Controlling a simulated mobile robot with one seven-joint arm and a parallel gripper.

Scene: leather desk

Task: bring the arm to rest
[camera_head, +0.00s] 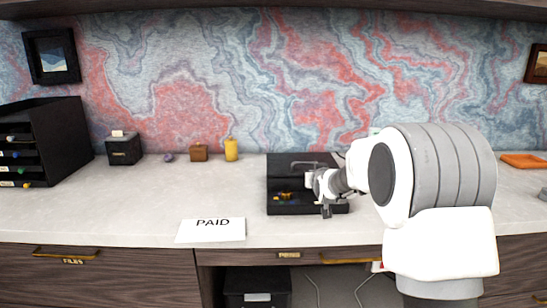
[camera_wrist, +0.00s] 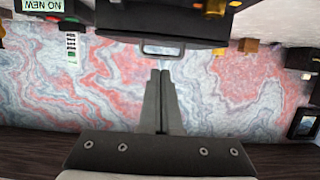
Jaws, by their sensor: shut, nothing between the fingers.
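My gripper (camera_head: 327,210) hangs at the front right of a black open tray (camera_head: 285,208) on the desk, with my white and grey arm reaching in from the right. In the wrist view, which is upside down, my gripper (camera_wrist: 160,73) shows two dark fingers pressed together with nothing between them. The black tray appears at the top of that view (camera_wrist: 150,20). Part of the tray is hidden behind my gripper and wrist in the head view.
A black drawer organizer (camera_head: 60,135) stands far left, beside a small black box (camera_head: 124,150). A brown block (camera_head: 199,153) and a yellow candle-like object (camera_head: 231,150) stand near the wall. A PAID sign (camera_head: 211,230) lies at the front edge. An orange item (camera_head: 524,160) lies far right.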

